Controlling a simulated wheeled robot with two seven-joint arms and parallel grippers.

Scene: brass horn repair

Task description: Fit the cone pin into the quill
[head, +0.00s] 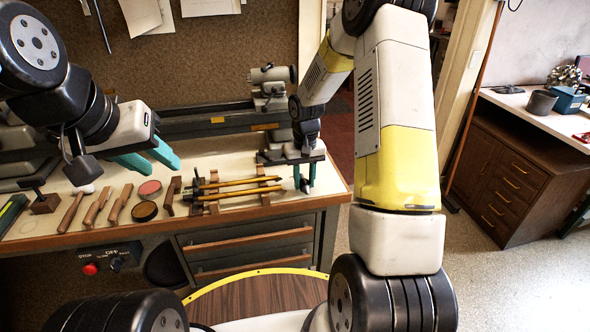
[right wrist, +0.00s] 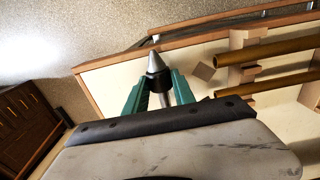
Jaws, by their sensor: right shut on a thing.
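The cone pin (right wrist: 157,66) is a grey metal pin with a pointed tip. In the right wrist view it stands between the green fingers of my right gripper (right wrist: 158,90), tip pointing away from the palm. In the head view my right gripper (head: 305,182) is over the right end of the bench, with the pin small between its fingers. My left gripper (head: 164,164) is open and empty above the left part of the bench. A grey machine head (head: 272,75) stands on the rail at the back, behind my right gripper. I cannot make out the quill's opening.
Brass tubes (head: 235,192) lie on a wooden rack beside my right gripper; they also show in the right wrist view (right wrist: 265,50). Wooden-handled tools (head: 97,205), a red-topped tin (head: 149,187) and a dark tin (head: 144,211) lie further left. The bench front edge is close by.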

